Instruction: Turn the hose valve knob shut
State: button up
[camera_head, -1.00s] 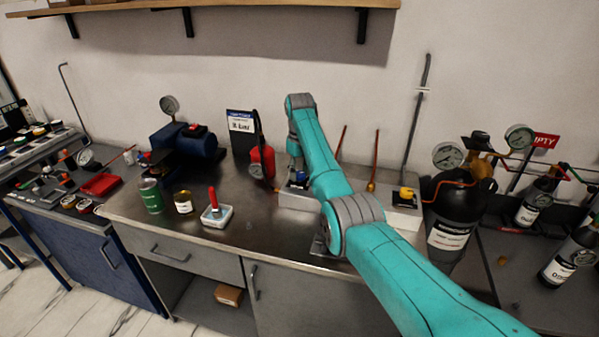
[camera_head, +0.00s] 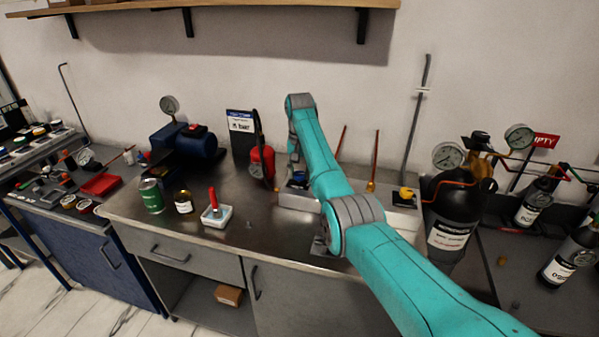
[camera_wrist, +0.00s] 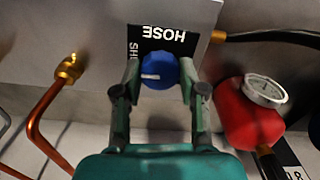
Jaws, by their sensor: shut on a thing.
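The blue hose valve knob (camera_wrist: 160,71) shows in the wrist view on a grey block (camera_wrist: 60,40), under a black label reading HOSE (camera_wrist: 168,38). A white mark is on the knob's left part. My gripper (camera_wrist: 160,82) has one finger on each side of the knob and is shut on it. Part of a second word starting "SH" shows beside the left finger. In the head view the grey block (camera_head: 297,201) stands on the bench, and my arm hides most of the knob and my gripper.
A red fire-extinguisher-like bottle (camera_head: 262,163) with a gauge stands left of the block; it also shows in the wrist view (camera_wrist: 246,115). Copper pipes (camera_wrist: 50,110) rise beside the block. A yellow knob (camera_head: 406,193) and a black cylinder (camera_head: 450,220) stand to the right.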

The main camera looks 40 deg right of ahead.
aim_at(300, 173)
dwell(0.3)
jog(key=o, duration=1.1)
jog(key=shift+o, duration=0.2)
notch_tip(300, 173, up, 7)
jog(key=shift+r, duration=0.2)
